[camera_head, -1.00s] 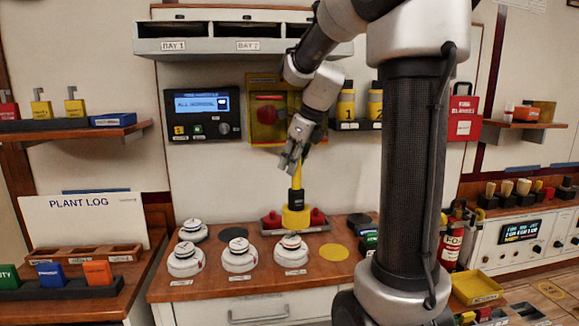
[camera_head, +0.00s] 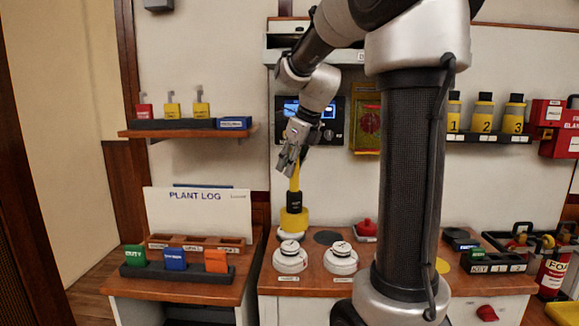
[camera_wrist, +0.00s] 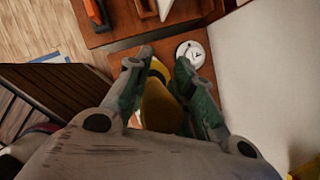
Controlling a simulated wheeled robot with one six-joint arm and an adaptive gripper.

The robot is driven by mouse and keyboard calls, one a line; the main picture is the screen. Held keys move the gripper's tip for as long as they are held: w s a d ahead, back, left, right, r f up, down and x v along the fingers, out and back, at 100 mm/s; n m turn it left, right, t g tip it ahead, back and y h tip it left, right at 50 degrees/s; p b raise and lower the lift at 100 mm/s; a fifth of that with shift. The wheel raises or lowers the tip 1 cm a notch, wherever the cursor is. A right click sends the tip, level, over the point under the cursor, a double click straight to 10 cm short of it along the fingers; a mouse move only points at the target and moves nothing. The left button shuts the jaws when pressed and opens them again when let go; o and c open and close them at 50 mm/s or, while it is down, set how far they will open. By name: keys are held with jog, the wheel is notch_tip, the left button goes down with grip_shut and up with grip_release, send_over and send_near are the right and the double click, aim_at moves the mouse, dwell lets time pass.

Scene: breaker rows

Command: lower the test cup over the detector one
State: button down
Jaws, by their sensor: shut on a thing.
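My gripper (camera_head: 289,160) is shut on the yellow handle of the test cup (camera_head: 294,221). The cup is yellow with a black collar and hangs roughly upright. In the head view it overlaps the space just behind the left white detector (camera_head: 290,260); clearance is hard to judge. A second white detector (camera_head: 342,260) stands to its right. Their labels are too small to read. In the wrist view the gripper (camera_wrist: 158,75) holds the yellow cup (camera_wrist: 160,107), and a white detector (camera_wrist: 191,52) shows beyond the right finger.
A dark disc (camera_head: 327,237) and a red knob (camera_head: 366,229) are behind the detectors. My arm column hides the bench's middle. The plant log counter (camera_head: 240,290) with colored blocks stands left, across a narrow gap. A shelf (camera_head: 190,131) is above it.

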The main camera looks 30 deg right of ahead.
jog(key=shift+w+a, duration=0.25)
jog(key=shift+a, duration=0.25)
jog(key=shift+f, duration=0.1)
jog(key=shift+f, duration=4.3)
jog(key=c, duration=1.1)
grip_release()
jog(key=shift+c, duration=0.2)
jog(key=v, duration=1.2)
